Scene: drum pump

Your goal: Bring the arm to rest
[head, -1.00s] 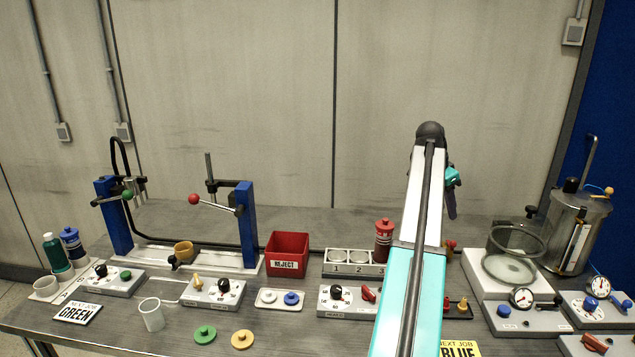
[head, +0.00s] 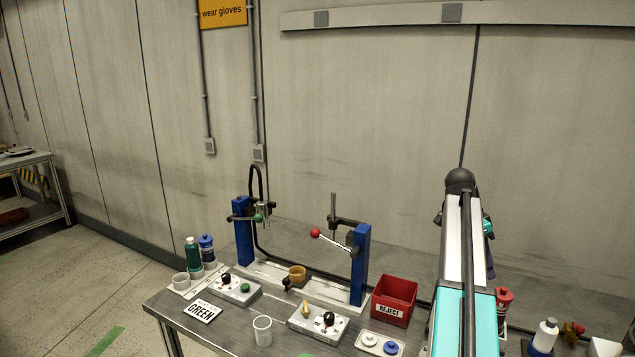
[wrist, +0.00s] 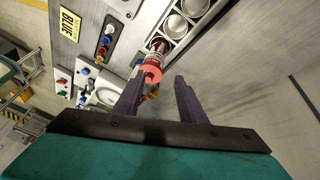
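My arm reaches up over the bench on the right of the head view, where it mostly hides my gripper. In the wrist view my gripper (wrist: 158,76) has its two dark fingers spread apart with nothing held between them. A red bottle (wrist: 152,68) shows beyond the fingertips, apart from them as far as I can tell. In the head view the red bottle (head: 504,299) stands just right of my arm, partly hidden by it.
The bench holds a blue-posted press frame (head: 361,262), a red reject bin (head: 394,300), a white cup (head: 262,331), a control box (head: 319,322) and a white bottle (head: 545,336). Open floor (head: 70,275) lies left of the bench.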

